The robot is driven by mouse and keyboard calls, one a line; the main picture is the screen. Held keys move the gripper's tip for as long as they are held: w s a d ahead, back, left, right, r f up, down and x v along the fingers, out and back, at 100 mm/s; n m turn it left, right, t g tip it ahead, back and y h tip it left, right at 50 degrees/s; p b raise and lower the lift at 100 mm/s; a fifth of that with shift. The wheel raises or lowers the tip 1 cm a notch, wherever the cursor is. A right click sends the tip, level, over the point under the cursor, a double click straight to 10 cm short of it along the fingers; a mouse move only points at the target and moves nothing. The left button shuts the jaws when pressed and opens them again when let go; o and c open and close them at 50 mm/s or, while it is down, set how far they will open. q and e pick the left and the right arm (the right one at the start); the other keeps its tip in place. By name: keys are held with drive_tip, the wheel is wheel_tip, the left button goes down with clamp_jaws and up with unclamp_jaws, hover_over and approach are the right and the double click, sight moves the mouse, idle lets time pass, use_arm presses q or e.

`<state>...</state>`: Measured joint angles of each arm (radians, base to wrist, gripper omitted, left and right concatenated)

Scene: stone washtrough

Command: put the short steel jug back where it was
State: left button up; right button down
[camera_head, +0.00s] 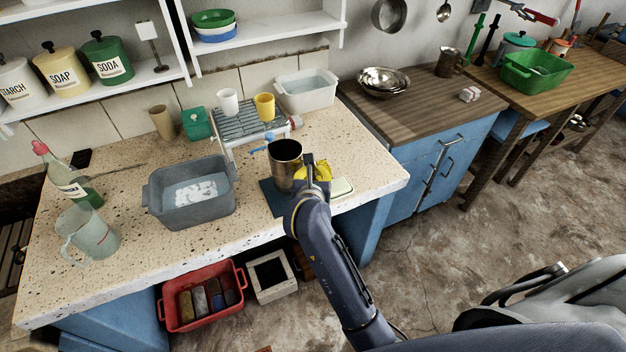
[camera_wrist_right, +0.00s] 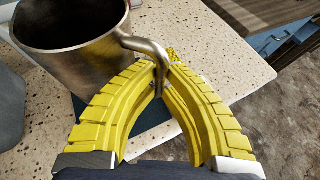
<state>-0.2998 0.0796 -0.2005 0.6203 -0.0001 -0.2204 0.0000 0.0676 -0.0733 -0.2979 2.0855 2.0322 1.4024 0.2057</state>
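A plain steel jug (camera_head: 285,163) is upright over the dark blue mat (camera_head: 271,198) near the front of the speckled stone counter. In the right wrist view the jug (camera_wrist_right: 75,55) shows its open, dark mouth and its handle toward me. My right gripper (camera_head: 318,168) is at the jug's right side. Its yellow fingers (camera_wrist_right: 163,68) close in on the handle from both sides and pinch it near their tips. I cannot tell whether the jug's base touches the mat. A second, darker metal jug (camera_head: 447,63) stands on the wooden counter. My left gripper is not in view.
A grey basin (camera_head: 168,207) stands left of the jug. A wire rack (camera_head: 243,124) with cups is behind it, and a pale dish (camera_head: 342,188) is close on its right. A clear pitcher (camera_head: 97,238) and a bottle stand farther left. The counter's right end is clear.

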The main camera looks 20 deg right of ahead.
drive_tip(key=shift+f, duration=1.2)
drive_tip(key=shift+f, duration=0.1)
drive_tip(key=c, duration=1.6)
unclamp_jaws()
drive_tip(key=v, duration=1.2)
drive_tip(key=shift+d, duration=0.1)
